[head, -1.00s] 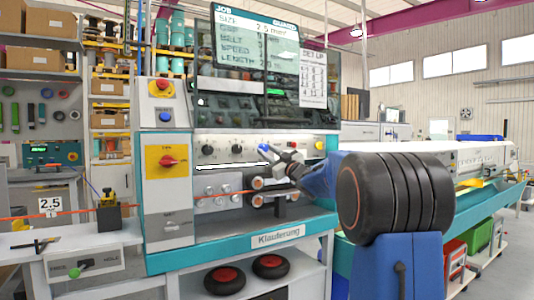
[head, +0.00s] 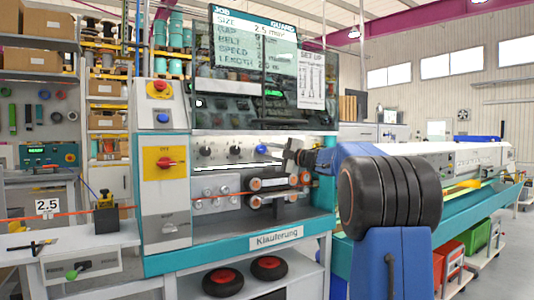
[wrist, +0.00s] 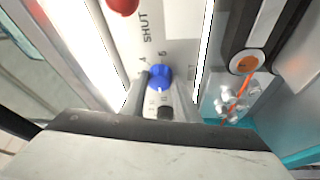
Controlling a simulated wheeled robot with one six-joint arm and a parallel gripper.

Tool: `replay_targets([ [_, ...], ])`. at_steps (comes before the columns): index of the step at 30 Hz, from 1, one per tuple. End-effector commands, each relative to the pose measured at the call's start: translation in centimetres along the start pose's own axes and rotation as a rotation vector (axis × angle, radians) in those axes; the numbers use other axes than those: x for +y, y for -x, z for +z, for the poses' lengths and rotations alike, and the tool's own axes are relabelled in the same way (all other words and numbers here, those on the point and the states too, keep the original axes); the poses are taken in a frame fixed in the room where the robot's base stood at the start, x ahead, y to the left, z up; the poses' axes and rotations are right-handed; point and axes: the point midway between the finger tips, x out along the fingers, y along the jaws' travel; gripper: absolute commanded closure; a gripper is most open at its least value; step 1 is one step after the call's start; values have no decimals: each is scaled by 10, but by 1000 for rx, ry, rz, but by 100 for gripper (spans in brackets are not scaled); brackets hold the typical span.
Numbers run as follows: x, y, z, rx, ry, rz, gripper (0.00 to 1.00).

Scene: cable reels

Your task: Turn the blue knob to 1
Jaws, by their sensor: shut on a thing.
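The blue knob (head: 262,149) sits on the pale machine panel, at the right end of a row of dark knobs. In the wrist view the blue knob (wrist: 158,77) shows at the middle, with printed marks such as 4 and 5 around it; I cannot read which mark it points to. My gripper (head: 280,153) reaches the knob from the right. In the wrist view my gripper (wrist: 155,95) has its fingers at the knob, shut on it. The near side of the knob is partly hidden by the fingers.
A red knob (head: 166,162) and a red button on yellow (head: 158,88) are on the panel's left. Rollers (head: 268,184) and a red cable lie below the knob row. In the wrist view, SHUT is printed above the knob.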

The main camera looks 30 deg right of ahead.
Motion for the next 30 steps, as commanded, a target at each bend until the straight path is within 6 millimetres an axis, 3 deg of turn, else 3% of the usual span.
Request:
replay_targets([
  [12, 1, 0, 0, 7, 166, -72, 94],
  [28, 1, 0, 0, 8, 188, -82, 94],
  [29, 1, 0, 0, 8, 188, -82, 69],
  [30, 1, 0, 0, 8, 188, -82, 60],
])
